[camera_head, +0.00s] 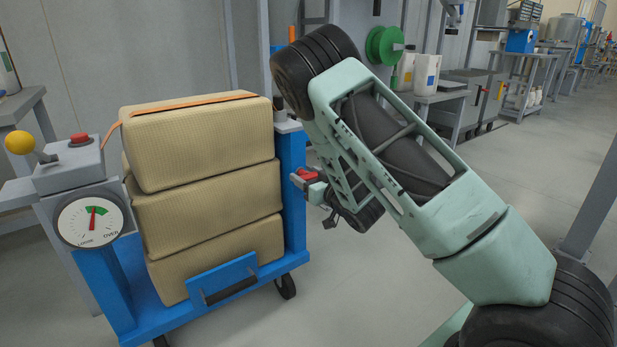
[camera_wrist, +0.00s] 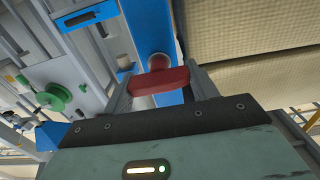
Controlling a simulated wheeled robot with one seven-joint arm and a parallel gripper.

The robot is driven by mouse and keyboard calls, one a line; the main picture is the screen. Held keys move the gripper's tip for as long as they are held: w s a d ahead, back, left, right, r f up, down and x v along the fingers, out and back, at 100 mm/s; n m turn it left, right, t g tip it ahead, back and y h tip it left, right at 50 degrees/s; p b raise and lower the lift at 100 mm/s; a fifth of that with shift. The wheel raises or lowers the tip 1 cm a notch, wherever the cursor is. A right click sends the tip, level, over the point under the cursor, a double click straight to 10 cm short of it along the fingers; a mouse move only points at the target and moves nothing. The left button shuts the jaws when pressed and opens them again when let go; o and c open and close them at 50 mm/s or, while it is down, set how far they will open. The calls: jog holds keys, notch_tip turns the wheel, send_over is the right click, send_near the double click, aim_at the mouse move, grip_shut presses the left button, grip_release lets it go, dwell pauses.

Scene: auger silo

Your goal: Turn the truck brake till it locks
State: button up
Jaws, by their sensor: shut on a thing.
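The truck is a blue cart (camera_head: 292,232) on black casters, at left of centre in the head view. The truck brake is a red handle (camera_wrist: 158,80) on a round red hub at the blue post (camera_wrist: 150,22). In the head view the red handle (camera_head: 307,174) shows small on the post's right side. My gripper (camera_wrist: 161,88) is shut on the red handle, with one grey finger on each end of it. In the head view my gripper (camera_head: 305,183) reaches the post from the right. The handle's inner face is partly hidden by the fingers.
Several tan bales (camera_head: 205,145) are stacked on the cart under an orange strap (camera_head: 190,103). At left stand a dial (camera_head: 90,221), its needle near the green band, and a yellow-knobbed lever (camera_head: 20,142). A green reel (camera_head: 384,45) hangs behind. Floor right of the cart is clear.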

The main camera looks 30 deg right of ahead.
jog(key=m+p, duration=0.2)
jog(key=m, duration=0.1)
jog(key=shift+d+r+m, duration=0.15)
jog(key=shift+d+m, duration=0.05)
jog(key=shift+m, duration=0.1)
jog(key=m+p, duration=0.2)
jog(key=m, duration=0.3)
jog(key=shift+p, duration=0.35)
jog(key=m+p, duration=0.3)
jog(key=m, duration=0.2)
jog(key=shift+d+m, duration=0.1)
jog(key=shift+m, duration=0.3)
jog(key=shift+f+m+p, duration=0.15)
jog(key=shift+m+p, duration=0.4)
jog(key=shift+m, duration=0.35)
jog(key=shift+f+m+p, duration=0.15)
jog(key=shift+m+p, duration=0.4)
jog(key=shift+m, duration=0.35)
jog(key=shift+o, duration=0.2)
jog(key=shift+f, duration=0.1)
jog(key=o, duration=1)
jog(key=shift+c, duration=0.2)
